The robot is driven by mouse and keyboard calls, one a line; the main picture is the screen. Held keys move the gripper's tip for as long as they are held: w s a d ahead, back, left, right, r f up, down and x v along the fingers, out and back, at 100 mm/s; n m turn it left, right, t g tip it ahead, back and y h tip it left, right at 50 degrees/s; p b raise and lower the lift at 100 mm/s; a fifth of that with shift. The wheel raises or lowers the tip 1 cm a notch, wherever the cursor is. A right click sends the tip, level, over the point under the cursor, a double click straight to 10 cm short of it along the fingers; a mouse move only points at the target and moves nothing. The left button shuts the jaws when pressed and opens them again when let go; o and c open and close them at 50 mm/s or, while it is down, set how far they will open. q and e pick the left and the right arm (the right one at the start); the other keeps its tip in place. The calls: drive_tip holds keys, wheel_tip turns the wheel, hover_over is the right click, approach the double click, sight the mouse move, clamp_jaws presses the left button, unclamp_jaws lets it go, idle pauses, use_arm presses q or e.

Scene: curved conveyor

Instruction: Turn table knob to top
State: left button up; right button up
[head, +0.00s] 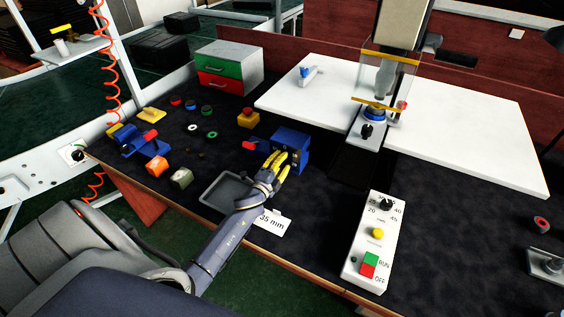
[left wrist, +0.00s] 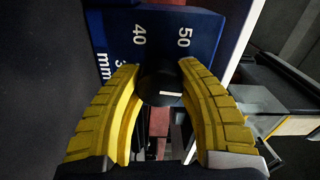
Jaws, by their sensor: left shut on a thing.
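My left gripper (head: 281,163) has yellow fingers and reaches over the table's front part to a blue box (head: 303,143). In the left wrist view, the fingers (left wrist: 160,100) are on either side of a black round knob (left wrist: 160,80) and are shut on it. The knob has a short white mark, lying level in that view. The blue panel (left wrist: 190,25) behind it carries white numbers, with 40, 50 and mm readable. In the head view the fingers hide the knob. My right gripper is in neither view.
A white control box (head: 372,235) with a dial, yellow button and green and red switches stands to the right. A grey tray (head: 207,191) and a 35 mm card (head: 272,222) lie close to my arm. Several small parts lie at left. A white board (head: 480,145) is behind.

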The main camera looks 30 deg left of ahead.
use_arm(q)
drive_tip(key=shift+d+n, duration=0.2)
drive_tip(key=shift+n, duration=0.4)
drive_tip(key=o, duration=1.3)
drive_tip(key=shift+c, duration=0.2)
drive_tip(key=shift+a, duration=0.1)
drive_tip(key=shift+s, duration=0.5)
drive_tip(key=s, duration=0.7)
drive_tip(key=s+d, duration=0.1)
drive_tip(key=s, duration=0.3)
drive_tip(key=shift+w+r, duration=0.1)
